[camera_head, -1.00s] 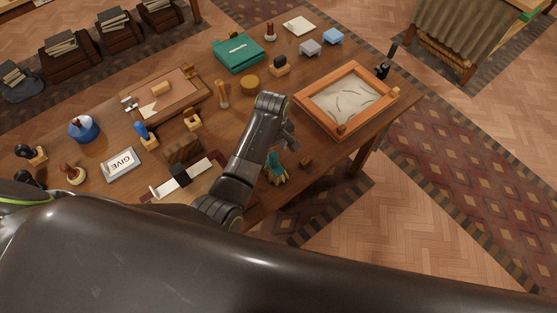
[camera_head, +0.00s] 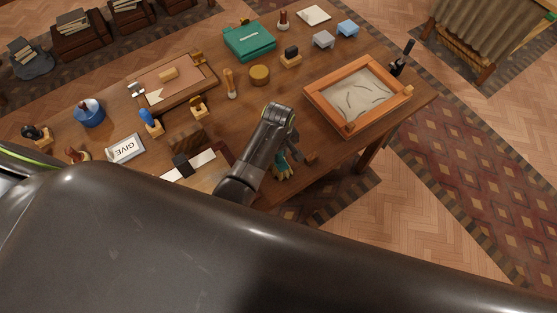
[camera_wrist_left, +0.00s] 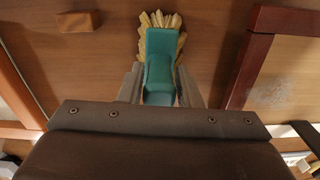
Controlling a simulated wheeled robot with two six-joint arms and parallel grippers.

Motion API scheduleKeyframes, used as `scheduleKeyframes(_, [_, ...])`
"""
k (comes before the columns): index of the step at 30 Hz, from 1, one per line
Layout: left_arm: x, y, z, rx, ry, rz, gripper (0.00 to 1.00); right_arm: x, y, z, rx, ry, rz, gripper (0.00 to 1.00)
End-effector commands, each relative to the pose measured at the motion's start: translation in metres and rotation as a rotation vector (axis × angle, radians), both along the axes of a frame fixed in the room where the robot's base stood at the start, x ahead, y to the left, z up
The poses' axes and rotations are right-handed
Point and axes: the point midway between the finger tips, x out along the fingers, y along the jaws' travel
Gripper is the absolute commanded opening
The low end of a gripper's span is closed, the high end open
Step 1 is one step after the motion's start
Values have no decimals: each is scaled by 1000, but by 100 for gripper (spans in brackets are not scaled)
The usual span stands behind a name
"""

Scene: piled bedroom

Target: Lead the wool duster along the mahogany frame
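The wool duster has a teal handle and a yellowish fringe. It stands near the desk's front edge in the head view (camera_head: 283,168) and lies between my left fingers in the left wrist view (camera_wrist_left: 160,55). My left gripper (camera_head: 291,150) is open over it, with its fingers (camera_wrist_left: 160,78) on either side of the handle and narrow gaps showing. The dark red mahogany frame (camera_wrist_left: 251,58) is to the right in the left wrist view. In the head view it (camera_head: 227,154) is partly hidden behind my left arm. My right gripper is not in view.
A small brown block (camera_wrist_left: 78,21) lies beside the duster; the head view shows it too (camera_head: 311,158). An orange-wood sand tray (camera_head: 324,110) stands to the right. Stamps, a teal box (camera_head: 249,42) and a GIVE plate (camera_head: 125,149) crowd the desk.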

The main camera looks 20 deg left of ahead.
Motion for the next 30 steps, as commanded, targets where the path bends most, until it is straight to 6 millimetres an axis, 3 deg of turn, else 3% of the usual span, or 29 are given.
scheduleKeyframes(1, [0,0,0,0,0,0,24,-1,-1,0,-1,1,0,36])
scheduleKeyframes(7, [0,0,0,0,0,0,0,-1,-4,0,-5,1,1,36])
scheduleKeyframes(14, [1,0,5,0,-1,0,0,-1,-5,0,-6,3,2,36])
scheduleKeyframes(30, [1,0,49,-1,-2,0,0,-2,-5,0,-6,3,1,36])
